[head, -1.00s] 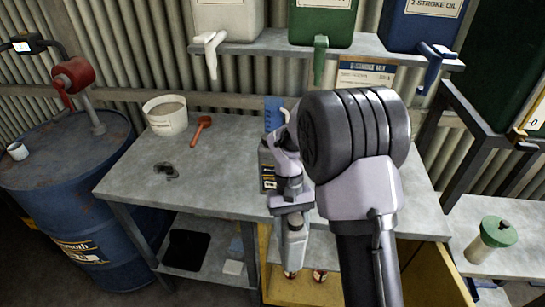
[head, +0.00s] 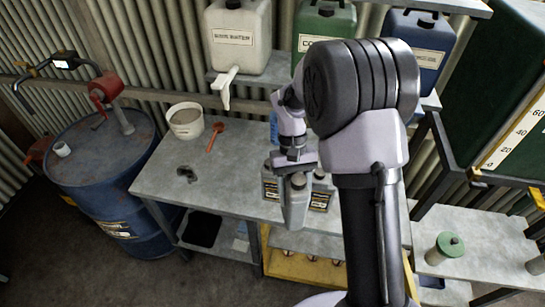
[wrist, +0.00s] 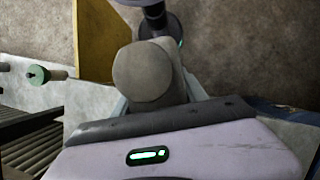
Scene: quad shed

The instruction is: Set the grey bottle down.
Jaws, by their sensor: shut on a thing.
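My gripper (head: 296,166) is shut on the grey bottle (head: 296,208). The bottle hangs upright below it, in front of the front edge of the workbench (head: 225,190) in the head view. I cannot tell its exact height or distance from the bench. In the wrist view a rounded grey-beige top, seemingly the bottle's (wrist: 142,75), shows close up beyond the gripper's pale housing. Other grey containers with dark labels (head: 322,192) stand on the bench behind the held bottle and are partly hidden by it.
Jugs stand on a shelf above. A blue drum (head: 100,185) is left.

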